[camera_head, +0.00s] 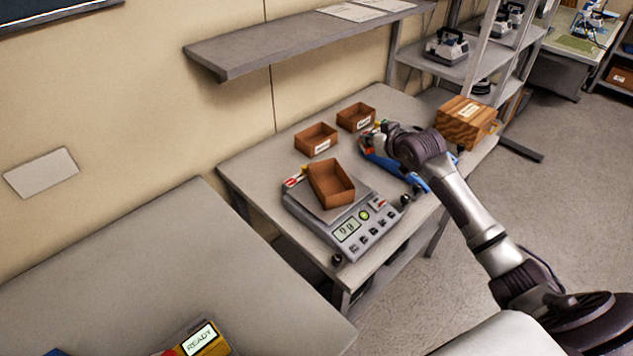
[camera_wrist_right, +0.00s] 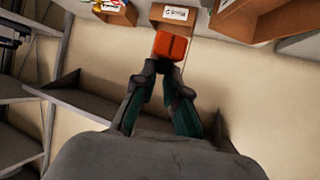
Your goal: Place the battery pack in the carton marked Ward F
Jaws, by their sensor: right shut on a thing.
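An orange-red block (camera_wrist_right: 171,46), which looks like the battery pack, is between the fingertips of my right gripper (camera_wrist_right: 165,68), which is shut on it. In the head view my right gripper (camera_head: 374,146) is over the table, near the two back cartons; the block is hardly distinguishable there. Small brown open cartons with white labels stand at the back: a left one (camera_head: 316,140) and a right one (camera_head: 357,117). Another brown carton (camera_head: 331,184) sits tilted on the scale. The labels are too small to read, so I cannot tell which is Ward F. My left gripper is out of view.
A scale (camera_head: 350,229) with a lit display fills the table's front. A wood-grained box (camera_head: 465,122) stands at the right end. A blue object (camera_head: 412,178) is partly hidden under my right arm. A shelf (camera_head: 290,45) overhangs the back. A yellow device (camera_head: 207,343) reads READY.

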